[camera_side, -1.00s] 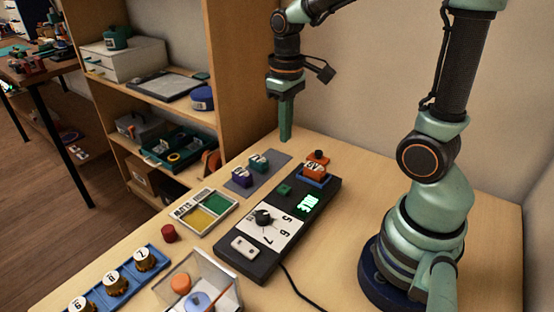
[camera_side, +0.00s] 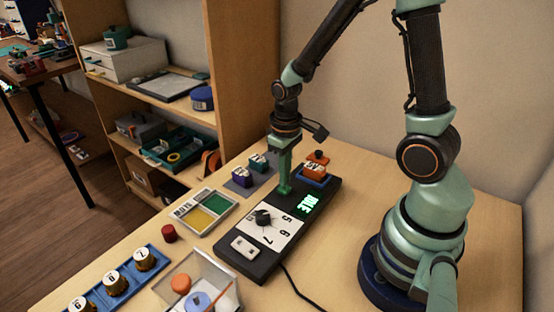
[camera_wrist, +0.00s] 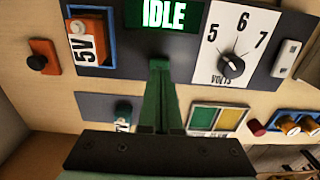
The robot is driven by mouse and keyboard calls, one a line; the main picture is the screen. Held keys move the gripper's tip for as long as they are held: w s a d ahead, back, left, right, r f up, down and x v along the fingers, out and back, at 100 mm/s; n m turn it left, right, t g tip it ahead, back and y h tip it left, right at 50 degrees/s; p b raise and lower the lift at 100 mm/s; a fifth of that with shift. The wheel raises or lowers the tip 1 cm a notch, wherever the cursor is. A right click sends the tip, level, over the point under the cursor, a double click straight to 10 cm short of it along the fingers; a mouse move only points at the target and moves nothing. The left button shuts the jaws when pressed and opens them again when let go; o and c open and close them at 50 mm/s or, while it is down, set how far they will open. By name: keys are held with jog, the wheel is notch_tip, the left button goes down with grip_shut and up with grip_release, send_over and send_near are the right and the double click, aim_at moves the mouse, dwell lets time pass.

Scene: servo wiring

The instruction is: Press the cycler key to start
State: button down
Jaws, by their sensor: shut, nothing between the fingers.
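The cycler (camera_side: 262,262) is a long black box on the table. Its green display (camera_side: 307,204) reads "IDLE" in the wrist view (camera_wrist: 164,14). A dial (camera_side: 264,217) marked 5, 6, 7 and a white rocker switch (camera_side: 244,247) sit nearer the camera. My gripper (camera_side: 284,189) is shut and empty, pointing straight down with its tips over the green key beside the display. The fingertips (camera_wrist: 159,66) hide the key in both views. I cannot tell whether they touch or press it.
An orange 5V block (camera_side: 313,172) sits in a blue holder at the cycler's far end. A grey mat with purple (camera_side: 240,177) and teal blocks lies left of my gripper. A yellow-green tray (camera_side: 206,212), red cap (camera_side: 168,233), clear box and blue rack (camera_side: 117,281) stand nearer the camera.

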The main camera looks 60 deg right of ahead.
aim_at(285, 189)
jog(key=shift+f, duration=0.8)
jog(key=shift+f, duration=0.1)
jog(key=shift+s+f, duration=0.1)
jog(key=shift+f, duration=0.9)
notch_tip(285, 189, up, 15)
jog(key=shift+w+f, duration=0.2)
jog(key=shift+w, duration=0.05)
